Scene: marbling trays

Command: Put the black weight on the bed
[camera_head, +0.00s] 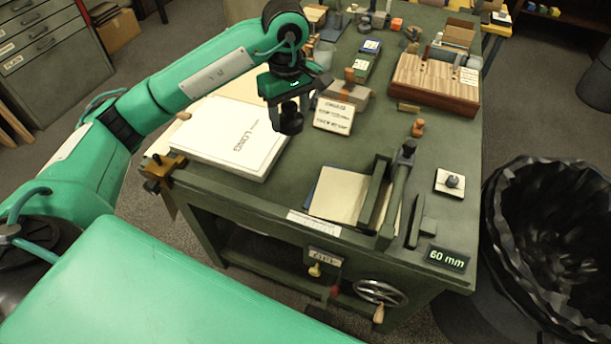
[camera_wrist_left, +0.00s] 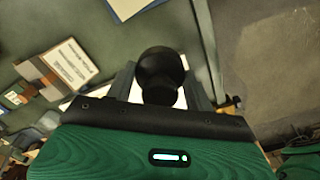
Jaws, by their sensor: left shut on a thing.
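My left gripper (camera_head: 287,98) is shut on the black weight (camera_head: 289,123), a dark rounded piece with a knob. It holds the weight above the green bench, over the right end of the white block marked LONG (camera_head: 228,133). In the left wrist view the weight (camera_wrist_left: 160,72) sits between the fingers (camera_wrist_left: 160,90). A flat bed with a cream sheet (camera_head: 338,192) lies at the bench front, beside an upright dark bar (camera_head: 395,195); whether this is the named bed I cannot tell for sure. My right gripper is out of view.
A white square with a dark knob (camera_head: 449,183) and a 60 mm sign (camera_head: 446,259) are at the right. A wooden slotted block (camera_head: 435,85) and small boxes stand farther back. A black bin (camera_head: 550,230) stands right of the bench. A handwheel (camera_head: 380,292) is on the front.

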